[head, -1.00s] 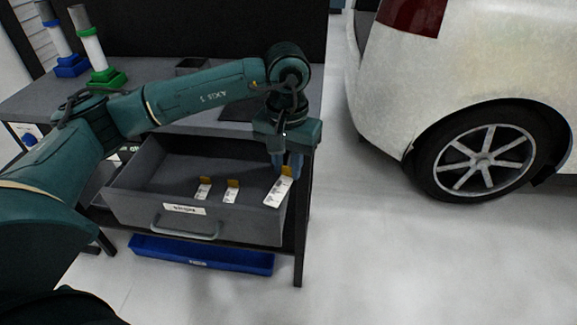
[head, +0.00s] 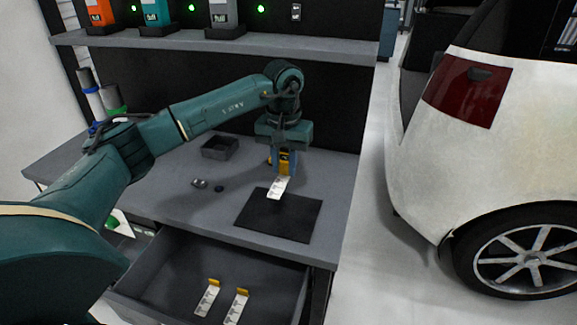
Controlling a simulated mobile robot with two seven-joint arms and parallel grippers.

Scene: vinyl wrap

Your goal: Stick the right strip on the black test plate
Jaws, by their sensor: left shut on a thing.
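My left gripper (head: 284,168) is shut on a white strip (head: 279,187) with a yellow end and points down over the workbench. The strip hangs from the fingertips at the back edge of the black test plate (head: 281,215). I cannot tell whether the strip touches the plate. The plate lies flat near the right front of the bench top. Two more strips with yellow ends, a left one (head: 207,298) and a right one (head: 236,307), lie in the open drawer (head: 168,265). My right gripper is not in view.
The workbench (head: 165,205) also holds a small dark tray (head: 220,147) and small items (head: 200,184) left of the plate. A shelf (head: 310,48) with chargers runs above the back. A white car (head: 500,140) stands at the right, with floor between.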

